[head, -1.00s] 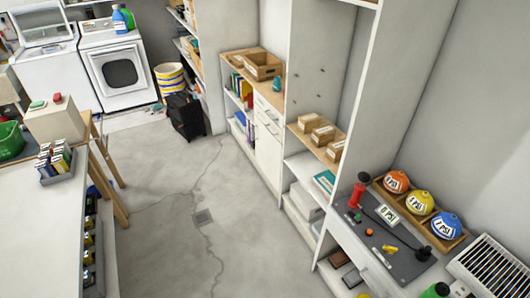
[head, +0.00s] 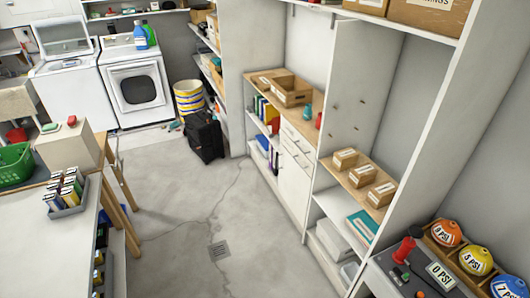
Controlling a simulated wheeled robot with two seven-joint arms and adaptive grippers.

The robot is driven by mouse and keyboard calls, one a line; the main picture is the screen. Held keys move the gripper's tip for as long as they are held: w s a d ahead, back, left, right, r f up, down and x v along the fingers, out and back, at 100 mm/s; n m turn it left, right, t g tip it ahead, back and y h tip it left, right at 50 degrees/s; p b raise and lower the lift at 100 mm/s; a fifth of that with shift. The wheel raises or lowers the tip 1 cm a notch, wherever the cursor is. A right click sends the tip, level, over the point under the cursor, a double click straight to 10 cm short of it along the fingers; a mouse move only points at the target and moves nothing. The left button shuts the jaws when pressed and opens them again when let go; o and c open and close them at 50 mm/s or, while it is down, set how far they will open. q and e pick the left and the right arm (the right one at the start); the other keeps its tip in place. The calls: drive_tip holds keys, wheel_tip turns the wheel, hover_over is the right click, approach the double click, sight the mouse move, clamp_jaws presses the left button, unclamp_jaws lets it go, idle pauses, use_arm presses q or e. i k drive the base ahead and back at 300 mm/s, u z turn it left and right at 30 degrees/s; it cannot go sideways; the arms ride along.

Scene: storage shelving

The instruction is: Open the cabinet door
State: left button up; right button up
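A white cabinet door (head: 293,187) stands in the lower front of the storage unit, right of the middle of the head view. It looks shut. A drawer front (head: 298,143) is just above it, and small handles show near the top of the door and on the drawer. The wooden top (head: 262,78) of this unit runs above them. Neither of my grippers is in the head view, so their state and their distance from the door are hidden.
The grey concrete floor (head: 185,200) in front of the cabinet is clear. A black suitcase (head: 205,137) and a striped bucket (head: 189,101) stand farther back. A white table (head: 70,235) is at the left. Shelves with cardboard boxes (head: 382,194) and a grey workboard (head: 390,270) are at the right.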

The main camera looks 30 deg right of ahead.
sight(295, 184)
drive_tip(key=z, duration=0.1)
drive_tip(key=i, duration=1.9)
drive_tip(key=z, duration=0.45)
drive_tip(key=i, duration=1.2)
drive_tip(key=z, duration=0.3)
